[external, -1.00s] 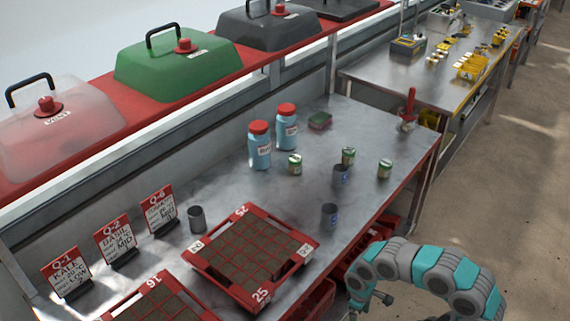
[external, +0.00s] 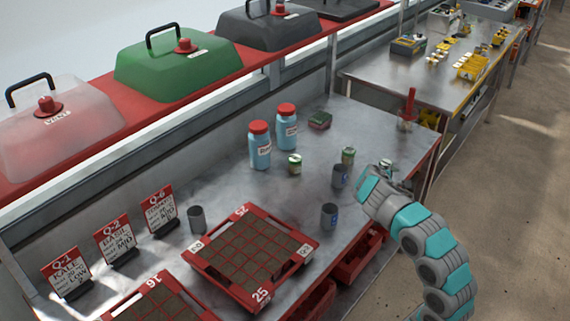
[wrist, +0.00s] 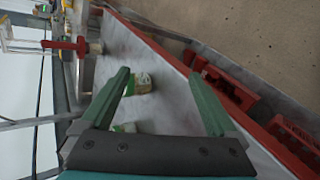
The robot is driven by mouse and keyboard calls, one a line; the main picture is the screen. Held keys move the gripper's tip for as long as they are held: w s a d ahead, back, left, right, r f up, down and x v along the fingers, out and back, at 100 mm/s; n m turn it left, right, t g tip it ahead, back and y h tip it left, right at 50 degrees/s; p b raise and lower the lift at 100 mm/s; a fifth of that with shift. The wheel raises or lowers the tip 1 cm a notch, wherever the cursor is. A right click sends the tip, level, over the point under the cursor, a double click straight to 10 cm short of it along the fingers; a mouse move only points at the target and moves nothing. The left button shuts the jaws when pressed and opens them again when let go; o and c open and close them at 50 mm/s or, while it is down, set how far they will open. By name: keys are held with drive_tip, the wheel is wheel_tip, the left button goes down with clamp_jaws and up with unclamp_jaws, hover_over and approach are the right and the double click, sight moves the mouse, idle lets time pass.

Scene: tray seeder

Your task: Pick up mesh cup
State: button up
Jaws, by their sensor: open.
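Several dark grey cups stand upright on the metal table: one beside the sign cards (external: 197,220), one near the front edge (external: 329,216), and one just left of my gripper (external: 340,176). I cannot tell which is the mesh cup. The two near the front carry blue marks. My gripper (external: 385,166) is over the table's right part and partly hides a small green-and-white tin (external: 386,163). In the wrist view my gripper (wrist: 165,82) is open and empty. A tin (wrist: 141,84) shows between the fingers, with another (wrist: 125,127) lower. No grey cup is clear there.
Seedling trays (external: 215,270) with red rims lie at the front left. Two blue bottles (external: 260,152) with red caps stand at the back. A red-handled tool (external: 408,106) stands at the right end. Red bins (external: 357,262) are below the front edge.

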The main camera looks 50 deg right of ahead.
drive_tip(key=w+r+n+t+h+p, duration=0.1)
drive_tip(key=w+r+n+t, duration=0.15)
drive_tip(key=w+n, duration=0.5)
wheel_tip(320, 180, up, 4)
drive_tip(key=n+t+p, duration=0.1)
drive_tip(key=n+t, duration=0.1)
drive_tip(key=n, duration=0.9)
hover_over(341, 168)
drive_tip(key=a, duration=0.2)
drive_tip(key=shift+h, duration=0.4)
drive_tip(key=shift+s+f, duration=0.25)
drive_tip(key=shift+f, duration=0.9)
drive_tip(key=shift+s+f, duration=0.2)
drive_tip(key=shift+f, duration=0.95)
wheel_tip(341, 168, down, 2)
drive_tip(key=shift+d+f+b, duration=0.1)
drive_tip(key=shift+f+b, duration=0.1)
drive_tip(key=shift+b, duration=0.3)
drive_tip(key=shift+x, duration=1.15)
drive_tip(key=shift+w+d+f, duration=0.1)
drive_tip(key=shift+d+f, duration=0.15)
drive_tip(key=shift+c, duration=0.2)
drive_tip(key=shift+r, duration=0.1)
drive_tip(key=c, duration=1.4)
